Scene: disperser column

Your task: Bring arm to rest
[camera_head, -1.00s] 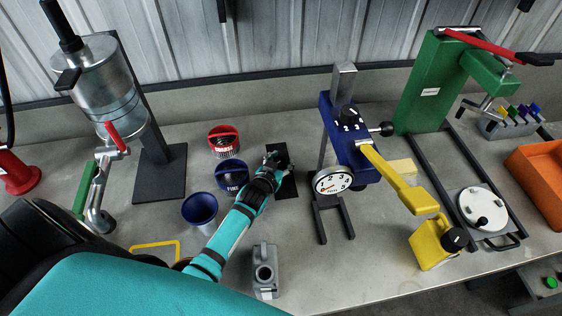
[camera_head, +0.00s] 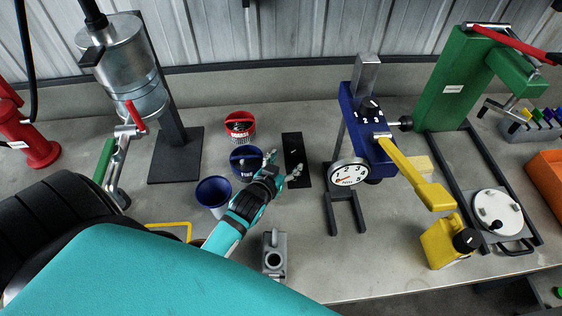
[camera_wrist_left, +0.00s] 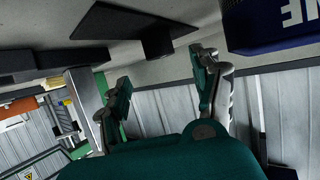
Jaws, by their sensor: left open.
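My left gripper (camera_head: 283,168) is open and empty above the bench, between the blue round container (camera_head: 245,174) and a black flat plate (camera_head: 297,148). Its two spread fingers also show in the left wrist view (camera_wrist_left: 163,90), with nothing between them. In that view a dark plate with a short post (camera_wrist_left: 140,28) and part of the blue container (camera_wrist_left: 275,28) lie beyond the fingers. My teal left arm comes up from the lower left. My right gripper is not in view.
Around the gripper are a red container (camera_head: 239,126), a blue cup (camera_head: 213,193) and a small grey block with an opening (camera_head: 274,254). The disperser column (camera_head: 130,75) stands left. A blue press with a gauge (camera_head: 348,174), a yellow can (camera_head: 445,241) and a green press (camera_head: 460,75) stand right.

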